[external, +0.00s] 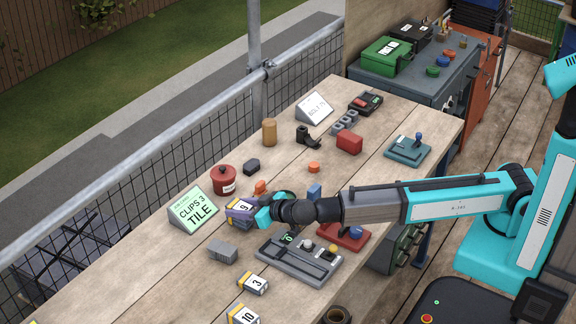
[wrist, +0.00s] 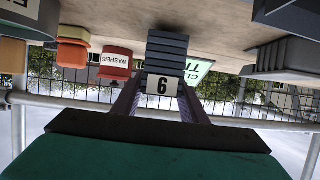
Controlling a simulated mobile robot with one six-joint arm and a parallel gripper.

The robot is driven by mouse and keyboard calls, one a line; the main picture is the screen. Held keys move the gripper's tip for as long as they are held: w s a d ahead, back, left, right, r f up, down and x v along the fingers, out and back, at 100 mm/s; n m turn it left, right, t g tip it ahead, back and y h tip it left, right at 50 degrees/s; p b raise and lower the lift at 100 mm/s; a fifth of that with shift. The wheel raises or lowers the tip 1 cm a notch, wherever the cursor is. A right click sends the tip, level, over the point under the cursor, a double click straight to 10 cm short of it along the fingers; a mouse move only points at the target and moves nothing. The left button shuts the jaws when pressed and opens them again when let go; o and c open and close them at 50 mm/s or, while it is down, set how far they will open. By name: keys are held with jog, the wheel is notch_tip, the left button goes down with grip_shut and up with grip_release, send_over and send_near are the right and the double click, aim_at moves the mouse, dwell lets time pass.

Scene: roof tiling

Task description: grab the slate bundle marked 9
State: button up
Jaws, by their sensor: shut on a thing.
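The slate bundle marked 9 (external: 240,212) is a small dark stack with a white and yellow label, near the middle of the wooden bench. My gripper (external: 258,214) reaches it from the right and is shut on it. In the wrist view, which is upside down, the bundle (wrist: 167,46) is a stack of dark slates, and its label reads like a 6. The two fingers stand on either side of the label end. I cannot tell whether the bundle rests on the bench or is slightly raised.
Bundles marked 3 (external: 253,283) and 10 (external: 244,315) lie at the near end. A green sign (external: 194,208) and red pot (external: 224,180) stand beside the held bundle. A grey block (external: 223,251) and grey tool tray (external: 299,260) lie nearer. A mesh railing (external: 170,165) runs behind.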

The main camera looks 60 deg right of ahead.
aim_at(240, 205)
jog(key=shift+r+b, duration=0.5)
jog(key=shift+r, duration=4.1)
